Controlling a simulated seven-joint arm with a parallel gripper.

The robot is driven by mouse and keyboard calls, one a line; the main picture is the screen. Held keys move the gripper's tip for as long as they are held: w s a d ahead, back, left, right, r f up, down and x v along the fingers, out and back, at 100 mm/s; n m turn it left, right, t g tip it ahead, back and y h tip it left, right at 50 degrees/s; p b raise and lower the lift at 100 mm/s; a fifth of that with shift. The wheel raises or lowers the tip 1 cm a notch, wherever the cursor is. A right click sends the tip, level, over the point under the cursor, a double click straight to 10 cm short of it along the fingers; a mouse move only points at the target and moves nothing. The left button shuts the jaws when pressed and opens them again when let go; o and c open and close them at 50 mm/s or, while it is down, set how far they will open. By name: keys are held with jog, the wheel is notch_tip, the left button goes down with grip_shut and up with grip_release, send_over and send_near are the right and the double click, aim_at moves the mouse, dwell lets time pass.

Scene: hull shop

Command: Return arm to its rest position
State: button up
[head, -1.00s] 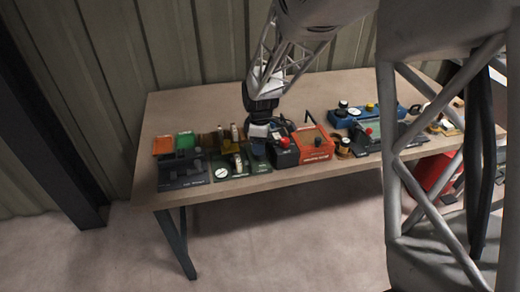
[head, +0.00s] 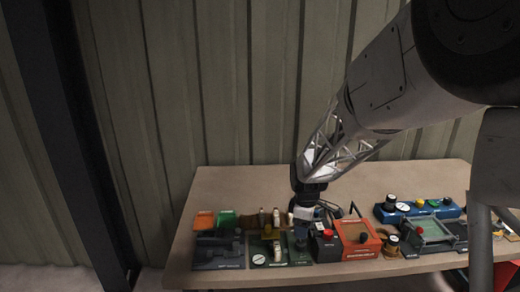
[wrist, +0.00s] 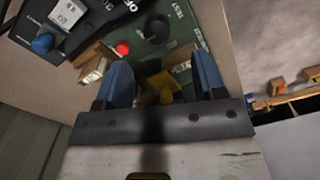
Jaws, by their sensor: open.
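My gripper (head: 303,226) is at the end of my arm, low over the front middle of the workbench (head: 240,180). In the wrist view its two blue fingers (wrist: 160,88) stand apart with nothing held between them. Beyond the fingers is a green panel (wrist: 180,62) with a black knob (wrist: 157,27), a red button (wrist: 122,48) and a yellow part (wrist: 166,94). In the head view my gripper hides part of the panels behind it. I cannot tell whether the fingertips touch anything.
An orange-red box (head: 358,238) stands just right of my gripper. A blue panel with knobs (head: 417,210) is further right. A dark grey panel (head: 218,252), an orange bin (head: 204,220) and a green bin (head: 227,218) are left. The bench's back strip is clear; a ribbed wall (head: 200,90) rises behind.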

jog(key=s+r+m+t, duration=0.1)
jog(key=s+r+m, duration=0.6)
jog(key=s+r, duration=0.65)
jog(key=s+d+r+m+t, duration=0.1)
jog(key=s+m, duration=0.5)
jog(key=s, duration=1.2)
jog(key=shift+s+r+m+t, duration=0.3)
jog(key=shift+s+r, duration=0.05)
jog(key=shift+r, duration=0.5)
jog(key=shift+d, duration=0.1)
jog(key=shift+c, duration=0.3)
